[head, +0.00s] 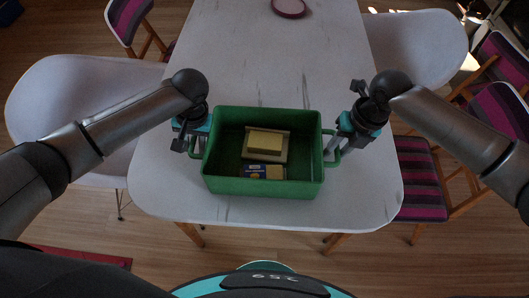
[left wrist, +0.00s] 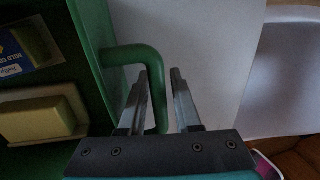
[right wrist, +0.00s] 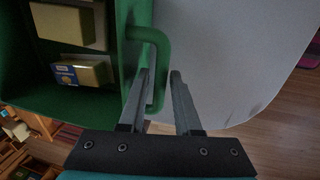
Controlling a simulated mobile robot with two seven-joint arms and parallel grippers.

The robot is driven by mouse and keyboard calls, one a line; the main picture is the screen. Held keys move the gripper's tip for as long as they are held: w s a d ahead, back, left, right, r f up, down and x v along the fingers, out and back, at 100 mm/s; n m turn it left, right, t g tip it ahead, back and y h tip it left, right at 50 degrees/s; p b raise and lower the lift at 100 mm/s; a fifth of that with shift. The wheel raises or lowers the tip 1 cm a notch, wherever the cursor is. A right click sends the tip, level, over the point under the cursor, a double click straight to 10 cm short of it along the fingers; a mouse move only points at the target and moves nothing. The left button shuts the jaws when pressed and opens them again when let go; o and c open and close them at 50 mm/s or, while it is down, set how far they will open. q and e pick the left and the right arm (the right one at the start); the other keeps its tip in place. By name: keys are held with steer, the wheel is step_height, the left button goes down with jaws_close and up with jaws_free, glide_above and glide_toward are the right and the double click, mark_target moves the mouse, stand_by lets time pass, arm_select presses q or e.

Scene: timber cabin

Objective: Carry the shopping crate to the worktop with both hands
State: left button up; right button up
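The green shopping crate (head: 222,184) stands upright on the white table, near its front edge. Inside it are a yellow block on a pale tray (head: 266,143) and a blue and yellow packet (head: 262,172). My left gripper (head: 194,148) is at the crate's left handle; in the left wrist view its fingers (left wrist: 158,82) are apart, with the handle bar (left wrist: 157,95) at the left finger. My right gripper (head: 335,150) is at the right handle; in the right wrist view its fingers (right wrist: 160,80) are apart, with the handle (right wrist: 161,60) at the left finger.
The white table (head: 265,75) is clear behind the crate except for a dark pink round dish (head: 289,7) at the far end. White chairs (head: 75,105) and striped chairs (head: 420,180) stand close around it. No separate worktop is identifiable.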

arm_select(q)
jaws_close()
arm_select(e)
jaws_close()
arm_select(q)
steer(key=shift+w+r, duration=0.1)
arm_select(e)
steer(key=shift+w+r, duration=0.1)
stand_by(0.9)
